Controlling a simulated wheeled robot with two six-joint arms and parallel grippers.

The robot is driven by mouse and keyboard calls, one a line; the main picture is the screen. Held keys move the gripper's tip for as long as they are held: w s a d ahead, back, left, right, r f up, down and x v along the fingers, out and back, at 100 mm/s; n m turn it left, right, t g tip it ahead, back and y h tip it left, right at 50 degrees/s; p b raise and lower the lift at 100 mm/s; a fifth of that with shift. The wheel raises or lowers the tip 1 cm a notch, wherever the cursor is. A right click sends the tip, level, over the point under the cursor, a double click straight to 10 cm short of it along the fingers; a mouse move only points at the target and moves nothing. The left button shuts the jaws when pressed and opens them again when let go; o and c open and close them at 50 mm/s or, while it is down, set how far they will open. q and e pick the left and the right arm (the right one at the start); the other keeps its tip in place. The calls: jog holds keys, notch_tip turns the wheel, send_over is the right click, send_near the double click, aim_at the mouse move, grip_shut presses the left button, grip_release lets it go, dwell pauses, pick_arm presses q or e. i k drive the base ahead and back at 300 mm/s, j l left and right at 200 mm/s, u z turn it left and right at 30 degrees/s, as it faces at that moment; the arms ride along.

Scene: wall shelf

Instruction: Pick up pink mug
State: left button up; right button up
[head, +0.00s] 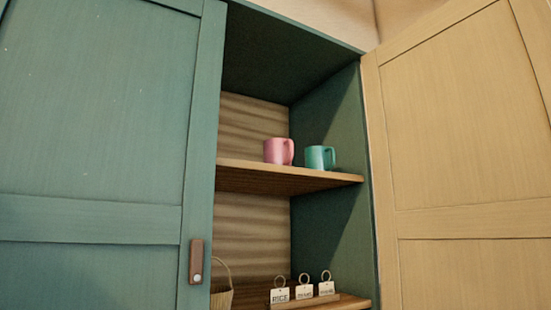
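The pink mug (276,151) stands upright on the upper wooden shelf (260,179) inside the green cabinet. Its handle points to the right. A teal mug (316,158) stands just right of it, a little nearer the shelf's right end, with its handle also to the right. A narrow gap shows between the pink mug's handle and the teal mug. Neither of my grippers shows in the head view.
The left green door (95,125) is shut and has a brown handle (196,262). The right door (455,120) stands open, showing its tan inner face. On the lower shelf are a wicker basket (222,298), partly hidden, and several small labelled tags (303,291) with rings.

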aim_at(277, 150)
jog(key=j+z, duration=0.15)
jog(key=z, duration=0.25)
jog(key=j+z, duration=0.2)
jog(key=z, duration=0.25)
jog(key=j+z, duration=0.2)
jog(key=z, duration=0.2)
jog(key=i, duration=0.1)
